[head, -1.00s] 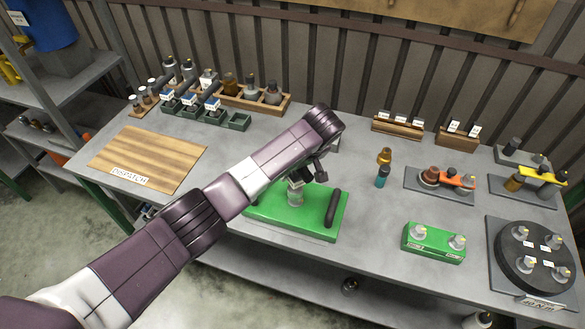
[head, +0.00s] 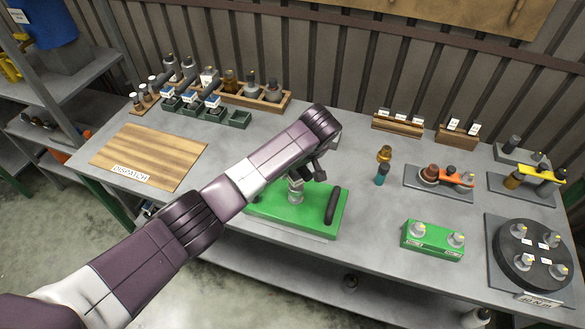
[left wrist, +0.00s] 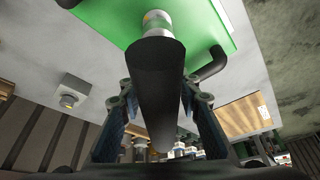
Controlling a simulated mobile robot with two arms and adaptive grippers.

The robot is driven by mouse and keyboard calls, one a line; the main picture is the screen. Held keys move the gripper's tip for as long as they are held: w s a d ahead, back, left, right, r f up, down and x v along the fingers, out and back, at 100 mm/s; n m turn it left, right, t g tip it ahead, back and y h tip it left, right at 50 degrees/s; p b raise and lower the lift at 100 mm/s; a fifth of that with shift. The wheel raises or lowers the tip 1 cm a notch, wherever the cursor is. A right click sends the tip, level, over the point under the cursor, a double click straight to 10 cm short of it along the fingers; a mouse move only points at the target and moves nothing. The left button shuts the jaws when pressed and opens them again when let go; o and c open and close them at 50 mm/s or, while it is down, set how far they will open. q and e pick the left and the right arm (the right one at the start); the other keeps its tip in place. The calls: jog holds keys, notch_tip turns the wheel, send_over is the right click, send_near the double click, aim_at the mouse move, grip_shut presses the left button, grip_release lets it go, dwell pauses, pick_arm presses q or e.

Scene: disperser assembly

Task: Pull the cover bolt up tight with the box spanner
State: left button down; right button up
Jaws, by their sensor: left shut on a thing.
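My left gripper (head: 314,170) hangs over the green fixture plate (head: 265,208) at the middle of the bench. In the left wrist view its two fingers (left wrist: 160,95) are shut on a thick black cylinder, which looks like the box spanner (left wrist: 158,80). The spanner's far end points at a silver, round-bodied part (left wrist: 157,22) with an orange-yellow spot, on the green plate. That part also shows under the gripper in the head view (head: 295,190). I cannot tell whether the spanner sits on the cover bolt; the bolt itself is hidden. My right gripper is out of view.
A black handle (head: 333,205) rises at the plate's right side. A green block (head: 432,240) with two fittings and a round black turntable (head: 533,257) stand to the right. A wooden dispatch board (head: 150,155) lies left. Bare bench lies between plate and green block.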

pick_arm(q)
jog(key=shift+f, duration=0.2)
jog(key=shift+f+b, duration=0.6)
jog(key=shift+f, duration=0.5)
jog(key=shift+f, duration=0.1)
jog(key=shift+w+d+m+t+h, duration=0.15)
jog(key=shift+m+h, duration=0.1)
jog(key=shift+m, duration=0.5)
jog(key=shift+d+m+t+h, duration=0.1)
jog(key=shift+m+h, duration=0.1)
jog(key=shift+m, duration=0.5)
jog(key=shift+w+d+m+t+h, duration=0.15)
jog(key=shift+m+h, duration=0.1)
jog(key=shift+m, duration=0.5)
jog(key=shift+d+m+h, duration=0.25)
jog(key=shift+m+h, duration=0.45)
jog(key=shift+m, duration=1)
jog(key=shift+s+d+m+g+h, duration=0.15)
jog(key=shift+m+h, duration=0.25)
jog(key=shift+m, duration=0.7)
jog(key=shift+s+d+m+g+h, duration=0.15)
jog(key=shift+m+h, duration=0.25)
jog(key=shift+m, duration=0.7)
jog(key=shift+d+m+g+h, duration=0.15)
jog(key=shift+m+h, duration=0.25)
jog(key=shift+m, duration=0.7)
jog(key=shift+p, duration=0.4)
jog(key=shift+n, duration=0.3)
